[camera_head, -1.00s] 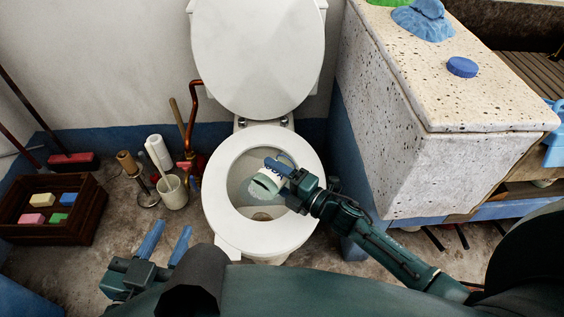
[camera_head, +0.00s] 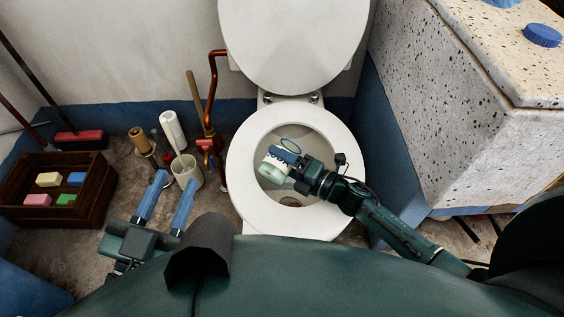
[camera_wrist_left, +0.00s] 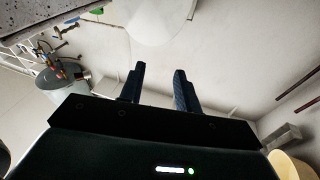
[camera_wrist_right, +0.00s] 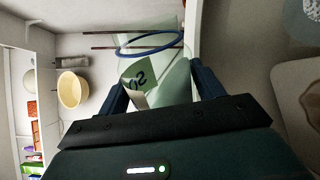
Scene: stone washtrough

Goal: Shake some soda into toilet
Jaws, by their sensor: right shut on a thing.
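A pale green soda container (camera_head: 272,170) with a partly visible dark label is gripped by my right gripper (camera_head: 284,156). It is held tilted over the toilet bowl. In the right wrist view the container (camera_wrist_right: 172,82) sits between both fingers, with a blue ring around its far end. I cannot tell whether anything falls from it. The white toilet (camera_head: 240,185) has its lid raised and its seat down around the open bowl. My left gripper (camera_head: 171,190) is open and empty, left of the toilet; its spread fingers also show in the left wrist view (camera_wrist_left: 158,88).
A speckled stone washtrough (camera_head: 440,110) stands to the right, with a round blue disc (camera_head: 542,35) on top. Left of the toilet are a white brush holder (camera_head: 187,172), a red pipe (camera_head: 212,95), and a dark crate (camera_head: 85,215) of coloured blocks.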

